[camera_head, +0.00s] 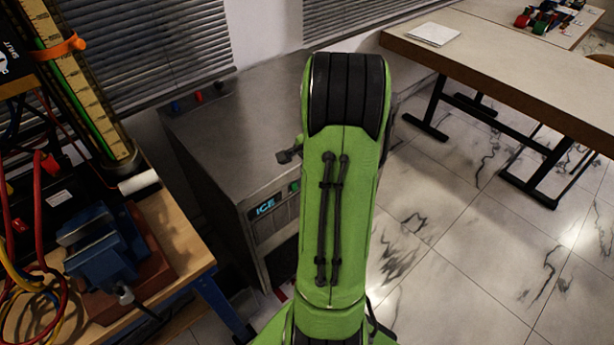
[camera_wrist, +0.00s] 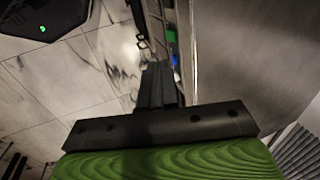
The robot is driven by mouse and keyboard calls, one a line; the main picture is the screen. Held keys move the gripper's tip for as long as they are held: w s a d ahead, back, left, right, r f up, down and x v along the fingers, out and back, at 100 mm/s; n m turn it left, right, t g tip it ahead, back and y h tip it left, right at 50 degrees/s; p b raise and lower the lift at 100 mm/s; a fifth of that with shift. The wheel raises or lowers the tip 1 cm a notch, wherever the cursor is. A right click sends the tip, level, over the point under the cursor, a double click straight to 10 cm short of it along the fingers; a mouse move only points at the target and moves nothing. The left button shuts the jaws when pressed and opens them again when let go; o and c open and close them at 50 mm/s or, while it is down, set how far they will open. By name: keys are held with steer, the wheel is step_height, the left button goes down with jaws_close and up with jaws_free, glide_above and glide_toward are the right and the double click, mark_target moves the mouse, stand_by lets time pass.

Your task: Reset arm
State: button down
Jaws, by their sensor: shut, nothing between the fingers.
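My green arm stands raised in the middle of the head view, its black-banded joint at the top.
A workbench (camera_head: 178,235) with a blue vise (camera_head: 100,245), cables and a gauge column (camera_head: 85,95) stands at left. A steel ice machine (camera_head: 235,125) stands close behind my arm. A long table (camera_head: 500,60) is at upper right. Marble floor (camera_head: 460,250) is clear at right.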

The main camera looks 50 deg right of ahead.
steer(key=shift+r, duration=1.25)
